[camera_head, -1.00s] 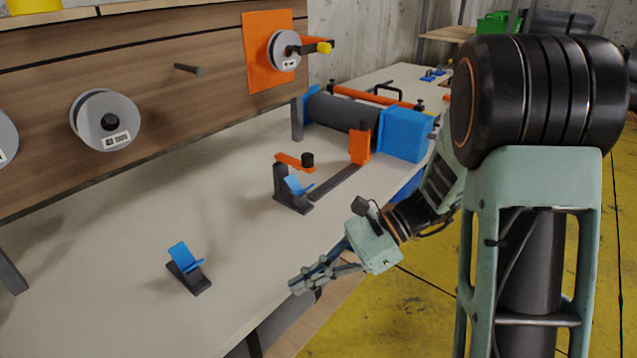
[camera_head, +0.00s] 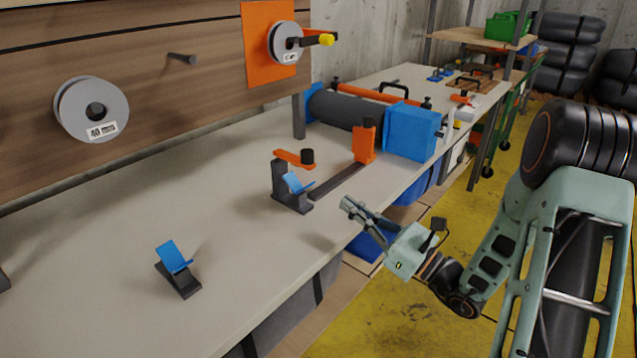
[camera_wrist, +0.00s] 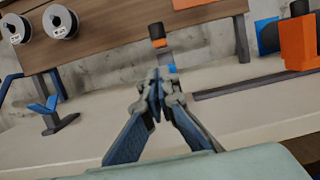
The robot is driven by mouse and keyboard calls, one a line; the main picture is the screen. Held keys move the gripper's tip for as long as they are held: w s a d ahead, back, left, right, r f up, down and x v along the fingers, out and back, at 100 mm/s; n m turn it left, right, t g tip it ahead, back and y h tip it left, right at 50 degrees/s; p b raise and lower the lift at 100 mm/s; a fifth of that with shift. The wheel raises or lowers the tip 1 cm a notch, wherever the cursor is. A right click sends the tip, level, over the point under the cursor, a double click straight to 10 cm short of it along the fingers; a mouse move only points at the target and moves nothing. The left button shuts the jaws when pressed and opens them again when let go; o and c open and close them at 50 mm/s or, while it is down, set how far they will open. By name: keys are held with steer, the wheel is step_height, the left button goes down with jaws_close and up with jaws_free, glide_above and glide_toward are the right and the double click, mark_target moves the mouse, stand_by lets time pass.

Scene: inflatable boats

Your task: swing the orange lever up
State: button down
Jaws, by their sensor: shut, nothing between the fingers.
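The orange lever (camera_head: 290,158) is a short flat bar with a black knob, set on top of a dark bracket (camera_head: 281,184) on the bench. The bar lies about level. In the wrist view the lever's orange end (camera_wrist: 159,43) shows beyond my fingertips, below its black knob. My gripper (camera_head: 346,203) is over the bench's front edge, to the right of and nearer than the bracket, apart from the lever. Its fingers are closed together and empty. In the wrist view the fingertips (camera_wrist: 158,84) hide the lower part of the bracket.
A dark rail (camera_head: 338,182) runs from the bracket to an orange upright block (camera_head: 364,142). A blue-ended roller machine (camera_head: 410,131) stands behind. A small blue phone-like stand (camera_head: 174,258) sits at the front left. The bench top (camera_head: 150,205) is otherwise largely clear here.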

steer(key=b+x, duration=0.1)
steer(key=x, duration=0.9)
steer(key=shift+r, duration=0.1)
steer(key=shift+s+r+g+h+p, duration=0.1)
steer(key=shift+r+g+h+p, duration=0.35)
steer(key=shift+p, duration=0.45)
